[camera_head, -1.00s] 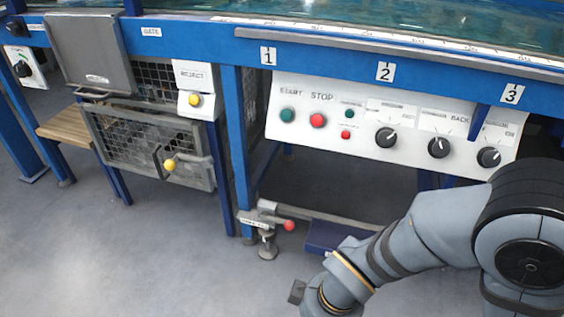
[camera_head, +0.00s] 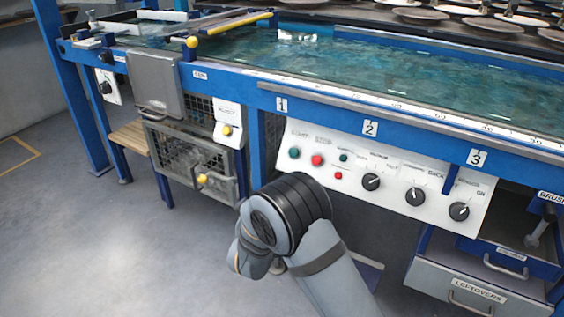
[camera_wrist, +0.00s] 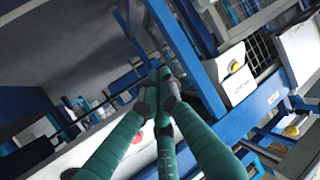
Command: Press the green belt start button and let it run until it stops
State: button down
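The green start button (camera_head: 294,153) is at the left end of the white control panel (camera_head: 392,205), beside the red stop button (camera_head: 317,160). A smaller green button (camera_head: 343,158) and a smaller red one (camera_head: 338,175) sit to their right. In the wrist view, my gripper (camera_wrist: 160,80) shows long teal fingers drawn together at the tips, with nothing seen between them. A red button (camera_wrist: 138,138) on the panel shows behind the fingers; I cannot make out the green start button there. In the head view my gripper is hidden; my arm stands just below the panel.
Black knobs (camera_head: 415,197) line the panel's right side. A reject box with a yellow button (camera_head: 227,131) and a mesh cage (camera_head: 195,165) are to the left. The water tank (camera_head: 380,75) lies above. A leftovers drawer (camera_head: 470,285) is lower right. Floor at left is clear.

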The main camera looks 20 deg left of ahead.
aim_at(294, 153)
notch_tip(294, 153, up, 15)
jog(key=w+d+n+t, duration=0.1)
jog(key=n+t, duration=0.2)
jog(key=t, duration=0.3)
jog(key=shift+w+d, duration=0.15)
jog(key=shift+d, duration=0.2)
jog(key=shift+f, duration=0.1)
jog(key=shift+w+d+f+b, duration=0.2)
jog(key=shift+w+f, duration=0.55)
jog(key=shift+w, duration=0.5)
jog(key=shift+w+d+f+b, duration=0.1)
jog(key=shift+w+d+f, duration=0.25)
jog(key=shift+w+f, duration=0.65)
jog(key=shift+w+d+f+b, duration=0.1)
jog(key=shift+w+d+f, duration=0.25)
jog(key=shift+w, duration=1.15)
jog(key=shift+w+a+f, duration=0.1)
jog(key=shift+f, duration=0.1)
jog(key=shift+w+f+b, duration=0.15)
jog(key=shift+w+b, duration=0.1)
jog(key=shift+b, duration=0.25)
